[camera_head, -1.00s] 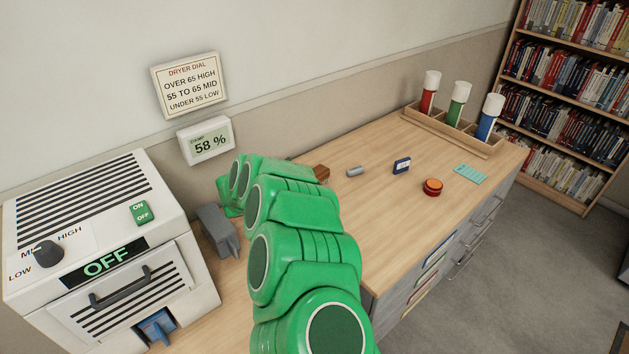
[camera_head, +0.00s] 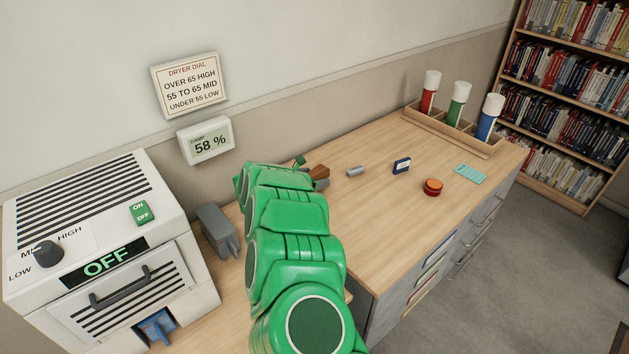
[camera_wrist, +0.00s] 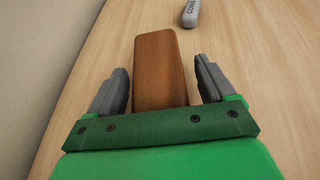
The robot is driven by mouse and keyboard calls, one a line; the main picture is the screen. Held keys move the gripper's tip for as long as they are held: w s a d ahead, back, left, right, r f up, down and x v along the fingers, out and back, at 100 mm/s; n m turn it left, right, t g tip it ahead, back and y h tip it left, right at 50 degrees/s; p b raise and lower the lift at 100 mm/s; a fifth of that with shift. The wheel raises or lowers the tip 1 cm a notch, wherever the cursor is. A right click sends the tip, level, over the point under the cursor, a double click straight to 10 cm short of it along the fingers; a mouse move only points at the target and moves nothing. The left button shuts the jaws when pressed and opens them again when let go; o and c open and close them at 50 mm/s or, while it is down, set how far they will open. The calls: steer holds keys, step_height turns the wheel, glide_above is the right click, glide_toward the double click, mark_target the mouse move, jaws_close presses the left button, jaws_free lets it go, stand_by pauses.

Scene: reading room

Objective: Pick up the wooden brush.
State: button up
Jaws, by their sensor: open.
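The wooden brush is a brown block (camera_wrist: 160,70) in the wrist view, lying on the wooden counter. Its near end is between the two grey fingers of my gripper (camera_wrist: 160,92), which stand apart with a small gap on each side. Its far end reaches beyond the fingertips. In the head view a small part of the brush (camera_head: 320,172) shows behind my green arm, beside a grey finger of my gripper (camera_head: 319,184). The arm hides the rest, and I cannot see any bristles.
A grey cylinder (camera_head: 355,171) lies just beyond the brush; it also shows in the wrist view (camera_wrist: 190,13). A rack (camera_head: 452,130) holds three tubes. The dryer (camera_head: 105,250) stands left.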

steer(key=c, duration=1.1)
steer(key=shift+r, duration=0.1)
